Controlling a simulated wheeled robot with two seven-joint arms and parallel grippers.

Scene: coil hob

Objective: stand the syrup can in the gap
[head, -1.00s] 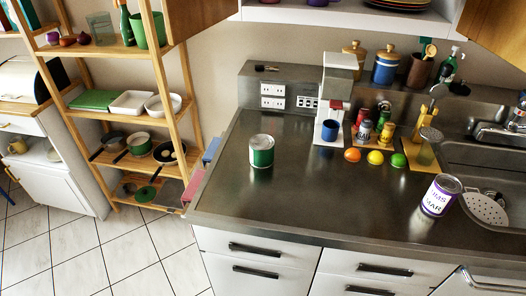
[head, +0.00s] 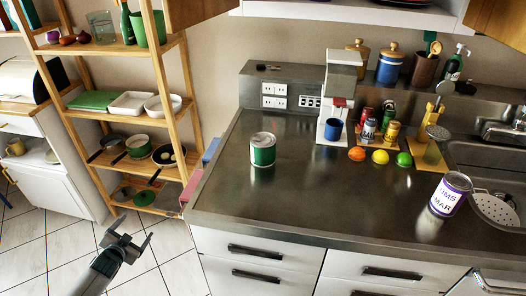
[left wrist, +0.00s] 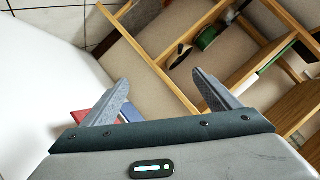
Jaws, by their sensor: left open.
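A green can (head: 262,155) with a pale band and top stands upright on the left part of the steel counter. A white can with purple bands and dark lettering (head: 450,195) stands by the sink; only part of its lettering shows. I cannot tell which can is the syrup one. Several small cans and jars (head: 368,130) stand grouped right of the white machine; I cannot tell which space is the gap. My left gripper (head: 133,232) is open and empty, over the floor left of the counter and away from the cans. Its spread fingers show in the left wrist view (left wrist: 161,78).
The steel counter (head: 320,200) is bare in front. A white machine with a blue mug (head: 333,129) stands at its back, with an orange (head: 357,154), lemon (head: 380,157) and lime (head: 404,160) beside it. A wooden shelf (head: 170,90) stands left of the counter, near my left arm.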

